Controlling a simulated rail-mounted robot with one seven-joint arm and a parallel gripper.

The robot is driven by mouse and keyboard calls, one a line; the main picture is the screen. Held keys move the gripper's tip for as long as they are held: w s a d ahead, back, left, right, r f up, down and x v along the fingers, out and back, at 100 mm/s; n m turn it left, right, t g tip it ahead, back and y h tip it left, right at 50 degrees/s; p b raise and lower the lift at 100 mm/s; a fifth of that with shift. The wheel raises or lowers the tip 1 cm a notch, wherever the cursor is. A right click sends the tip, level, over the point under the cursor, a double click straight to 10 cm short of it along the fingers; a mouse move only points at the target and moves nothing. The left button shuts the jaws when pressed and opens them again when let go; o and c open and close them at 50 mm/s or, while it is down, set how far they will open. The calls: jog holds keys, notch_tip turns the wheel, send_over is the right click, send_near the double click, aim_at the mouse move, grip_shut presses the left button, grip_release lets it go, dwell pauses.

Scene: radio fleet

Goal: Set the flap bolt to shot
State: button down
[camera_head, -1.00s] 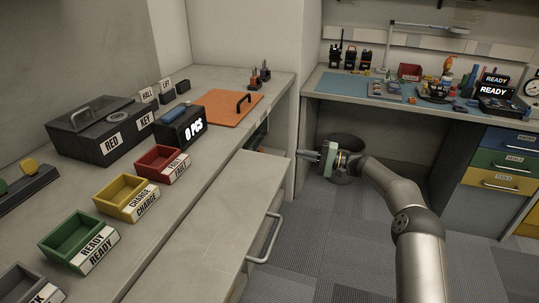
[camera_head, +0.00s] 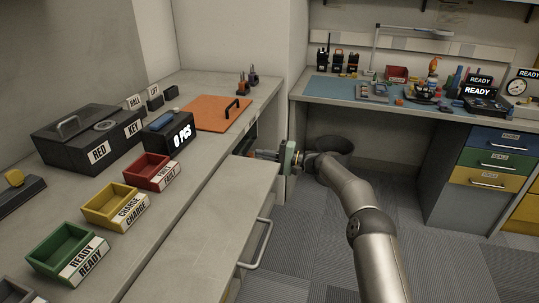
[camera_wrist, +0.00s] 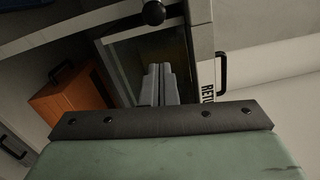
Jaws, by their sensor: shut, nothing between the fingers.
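My gripper (camera_head: 256,154) is at the gap under the counter's far end, beside the pale front panel with a steel handle (camera_head: 262,246). In the wrist view its two grey fingers (camera_wrist: 160,84) are together with nothing between them, pointing at a dark-framed glass pane (camera_wrist: 128,55). A black ball knob (camera_wrist: 153,13) on a dark bar shows just above the fingertips, apart from them; it may be the flap bolt, but I cannot tell its setting. In the head view the bolt is not discernible.
An orange box (camera_wrist: 72,103) stands left of the fingers in the wrist view, and a partly cut-off lettered label (camera_wrist: 207,88) and black handle (camera_wrist: 221,70) are to the right. An orange board with a handle (camera_head: 215,114) lies on the counter. A dark bin (camera_head: 333,150) stands behind my gripper.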

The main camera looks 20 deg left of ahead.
jog(key=shift+s+a+r, duration=0.1)
jog(key=shift+s+a, duration=0.1)
jog(key=shift+s, duration=0.6)
jog(key=shift+s+a+r, duration=0.1)
jog(key=shift+s+a, duration=0.05)
jog(key=shift+s, duration=0.65)
